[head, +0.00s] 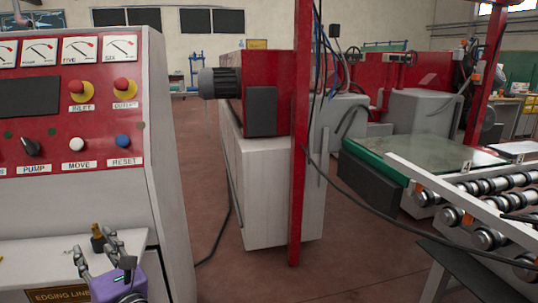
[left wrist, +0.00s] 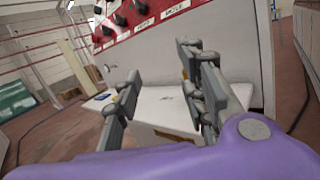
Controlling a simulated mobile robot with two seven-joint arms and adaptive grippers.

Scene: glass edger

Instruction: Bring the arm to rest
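My left gripper (head: 100,252) is at the bottom left of the head view, in front of the light ledge of the control cabinet. Its body is purple and its grey fingers point towards the cabinet. In the left wrist view the left gripper (left wrist: 160,75) has its two fingers spread apart, with nothing held between them. The white ledge and cabinet front show beyond the fingers. I cannot tell whether a finger touches the cabinet. I cannot make out my right gripper.
The control cabinet (head: 100,200) has a red panel with gauges and buttons. A small brass-coloured item (head: 98,238) stands by its ledge. A red post (head: 299,150) rises mid-view before a grey machine (head: 262,190). A roller conveyor (head: 490,210) is at right. Floor shows between cabinet and machine.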

